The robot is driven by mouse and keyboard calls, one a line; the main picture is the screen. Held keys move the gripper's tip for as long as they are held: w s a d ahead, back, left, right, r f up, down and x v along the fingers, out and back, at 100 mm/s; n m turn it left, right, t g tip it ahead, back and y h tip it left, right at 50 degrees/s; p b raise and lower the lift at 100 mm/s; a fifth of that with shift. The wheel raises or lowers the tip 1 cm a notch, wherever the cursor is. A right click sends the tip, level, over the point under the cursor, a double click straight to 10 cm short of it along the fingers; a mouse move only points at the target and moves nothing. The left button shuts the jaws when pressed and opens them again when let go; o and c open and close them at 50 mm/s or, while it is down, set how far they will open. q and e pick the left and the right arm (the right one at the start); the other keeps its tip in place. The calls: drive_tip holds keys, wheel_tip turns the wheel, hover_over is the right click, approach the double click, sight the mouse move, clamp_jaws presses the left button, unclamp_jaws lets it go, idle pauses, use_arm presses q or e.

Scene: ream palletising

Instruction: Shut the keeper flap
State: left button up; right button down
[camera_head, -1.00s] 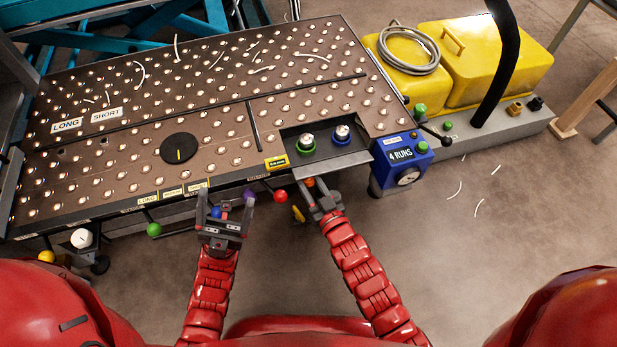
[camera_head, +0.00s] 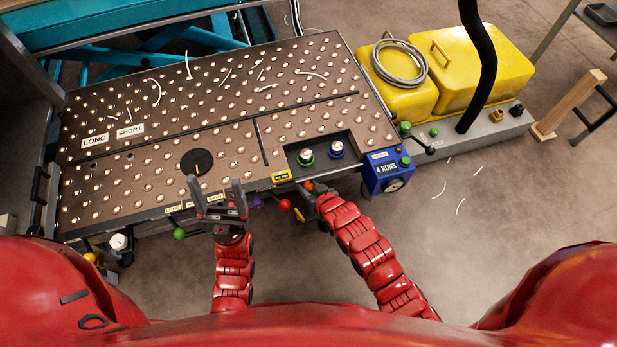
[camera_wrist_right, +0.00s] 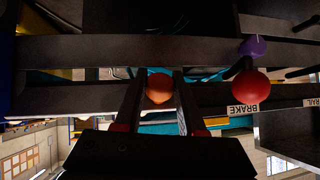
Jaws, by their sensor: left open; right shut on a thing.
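An orange ball knob (camera_head: 309,185) sits below the front edge of the roller table, under the recess holding a green knob and a blue knob. My right gripper (camera_head: 316,189) is shut on it. In the right wrist view the orange knob (camera_wrist_right: 159,88) lies between the two fingers. A grey plate (camera_head: 340,168) runs along the front of the recess; I cannot tell for sure that it is the keeper flap. My left gripper (camera_head: 216,181) is open and empty, its fingers pointing up in front of the table's front edge near a black dial (camera_head: 196,162).
A red knob (camera_head: 285,204) hangs close left of my right gripper; the wrist view shows it by a BRAKE label (camera_wrist_right: 243,111). A purple knob (camera_head: 257,202) and a green knob (camera_head: 179,234) line the front edge. A blue counter box (camera_head: 388,171) stands at right.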

sight(307, 179)
drive_tip(key=r+g+p, duration=0.1)
drive_tip(key=p, duration=0.1)
drive_tip(key=r+g+h+p, duration=0.1)
drive_tip(key=g+p, duration=0.1)
drive_tip(key=shift+w+a, duration=0.15)
drive_tip(key=shift+w, duration=0.15)
drive_tip(key=shift+w+r+g+h+p, duration=0.25)
drive_tip(key=shift+g+h+p, duration=0.15)
drive_tip(key=shift+g+p, duration=0.5)
drive_tip(key=shift+w+a+m+g+h+p, duration=0.15)
drive_tip(key=shift+m+g+h+p, duration=0.2)
drive_tip(key=shift+g+p, duration=0.45)
drive_tip(key=shift+g, duration=0.3)
drive_tip(key=c, duration=0.5)
unclamp_jaws()
